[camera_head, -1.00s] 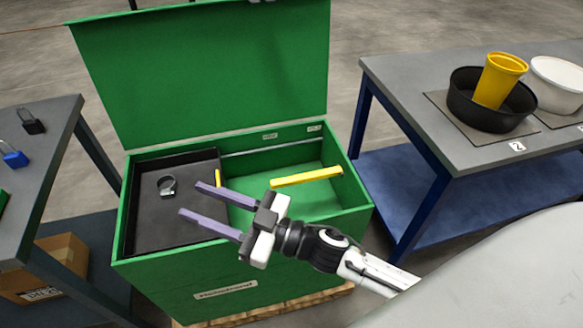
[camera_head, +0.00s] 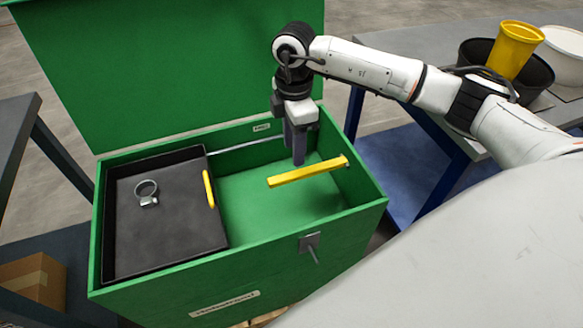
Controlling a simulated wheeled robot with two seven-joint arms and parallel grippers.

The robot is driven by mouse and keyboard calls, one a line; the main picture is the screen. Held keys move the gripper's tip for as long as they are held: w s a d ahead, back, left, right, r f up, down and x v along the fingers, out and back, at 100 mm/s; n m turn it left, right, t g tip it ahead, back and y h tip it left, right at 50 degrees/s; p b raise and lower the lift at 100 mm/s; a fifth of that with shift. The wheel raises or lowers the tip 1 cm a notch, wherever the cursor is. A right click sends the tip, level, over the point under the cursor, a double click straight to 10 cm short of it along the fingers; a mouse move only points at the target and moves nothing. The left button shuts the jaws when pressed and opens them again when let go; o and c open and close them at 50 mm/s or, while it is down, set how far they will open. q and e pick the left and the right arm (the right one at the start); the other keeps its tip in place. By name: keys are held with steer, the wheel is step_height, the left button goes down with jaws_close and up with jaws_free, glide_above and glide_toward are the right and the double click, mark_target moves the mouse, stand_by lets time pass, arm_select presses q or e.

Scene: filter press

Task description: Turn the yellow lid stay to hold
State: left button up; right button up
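The yellow lid stay (camera_head: 308,171) is a bar lying across the right part of the green chest (camera_head: 265,262), its right end at the right wall. The chest's green lid (camera_head: 170,70) stands raised at the back. My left gripper is not in view.
A black tray (camera_head: 170,220) with a yellow handle (camera_head: 209,188) fills the chest's left side and holds a metal clamp ring (camera_head: 147,193). A latch (camera_head: 310,245) hangs on the front wall. Grey tables stand left and right; the right one bears a yellow cup (camera_head: 514,48) and bowls.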

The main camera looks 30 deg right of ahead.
mark_target(293, 174)
step_height(293, 174, down, 8)
steer(key=shift+a+f, duration=0.15)
stand_by(0.3)
jaws_close()
